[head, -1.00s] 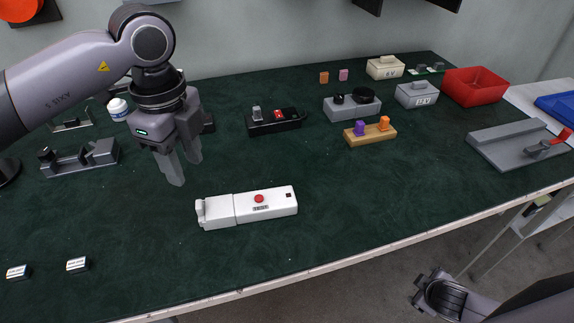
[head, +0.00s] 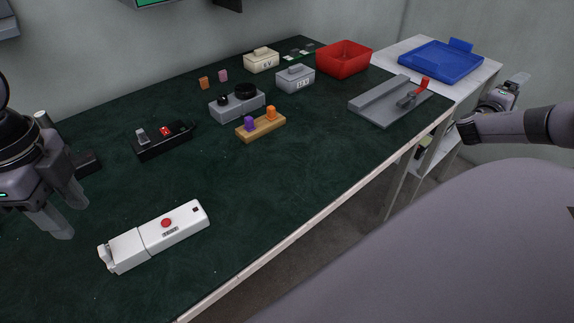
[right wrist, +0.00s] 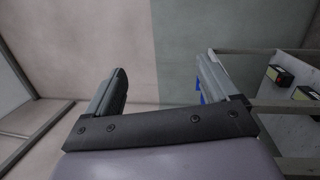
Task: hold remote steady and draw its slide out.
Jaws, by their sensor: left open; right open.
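The white remote (head: 172,228) with a red button lies flat on the dark green table in the head view. Its end section (head: 124,250), set off by a seam and with a raised lip, is at the lower left. My left gripper (head: 70,222) is open and empty, above the table to the left of the remote and apart from it. My right gripper (head: 508,88) is far off at the right, beyond the table's edge near the white side table. In the right wrist view its two fingers (right wrist: 158,90) are spread with nothing between them.
Toward the back stand a black switch box (head: 162,140), a wooden block with purple and orange pegs (head: 260,127), grey boxes, a red bin (head: 343,60) and a grey clamp fixture (head: 385,103). A blue tray (head: 440,62) sits on the side table. The green surface around the remote is clear.

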